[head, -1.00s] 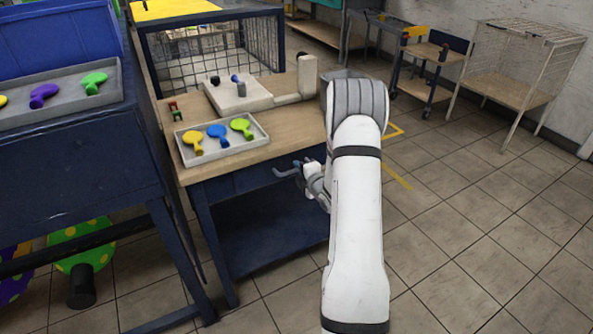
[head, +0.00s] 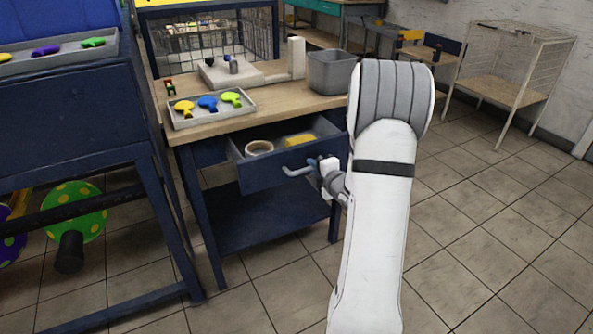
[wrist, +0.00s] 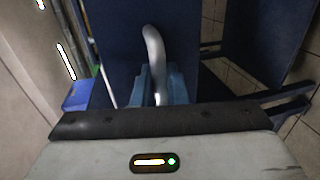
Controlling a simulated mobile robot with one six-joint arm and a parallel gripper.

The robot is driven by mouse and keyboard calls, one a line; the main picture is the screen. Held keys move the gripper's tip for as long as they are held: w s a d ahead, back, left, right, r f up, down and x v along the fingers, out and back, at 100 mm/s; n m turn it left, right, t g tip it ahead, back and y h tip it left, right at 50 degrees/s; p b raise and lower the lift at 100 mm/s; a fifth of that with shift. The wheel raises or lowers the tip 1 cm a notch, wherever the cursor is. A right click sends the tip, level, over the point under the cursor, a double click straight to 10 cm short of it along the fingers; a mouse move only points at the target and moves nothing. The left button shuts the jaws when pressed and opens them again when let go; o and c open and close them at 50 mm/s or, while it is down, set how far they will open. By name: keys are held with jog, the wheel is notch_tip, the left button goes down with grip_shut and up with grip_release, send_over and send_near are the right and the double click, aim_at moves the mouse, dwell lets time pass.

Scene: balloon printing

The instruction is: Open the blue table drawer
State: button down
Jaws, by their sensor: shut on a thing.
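The blue table (head: 207,231) stands ahead of me with its drawer (head: 270,177) pulled well out. A roll of tape (head: 259,148) and a yellow item (head: 299,140) lie in the drawer. A curved grey handle (head: 296,171) sits on the drawer front; it also shows in the wrist view (wrist: 152,45). My gripper (head: 318,170) is at the right part of the handle and shut on it. In the wrist view, my gripper (wrist: 160,85) has its blue fingers around the handle against the blue drawer front.
A blue stand (head: 75,115) is close on the left. Tiled floor (head: 480,230) is free on the right.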

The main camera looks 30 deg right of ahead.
jog(key=shift+s+d+b, duration=0.15)
jog(key=shift+s+b, duration=0.05)
jog(key=shift+s, duration=0.5)
jog(key=shift+s+d+b, duration=0.15)
jog(key=shift+s, duration=0.55)
jog(key=c, duration=1.8)
grip_release()
jog(key=v, duration=0.7)
jog(key=shift+s+a, duration=0.1)
jog(key=shift+s, duration=0.3)
jog(key=shift+r+p, duration=0.1)
jog(key=shift+p, duration=0.2)
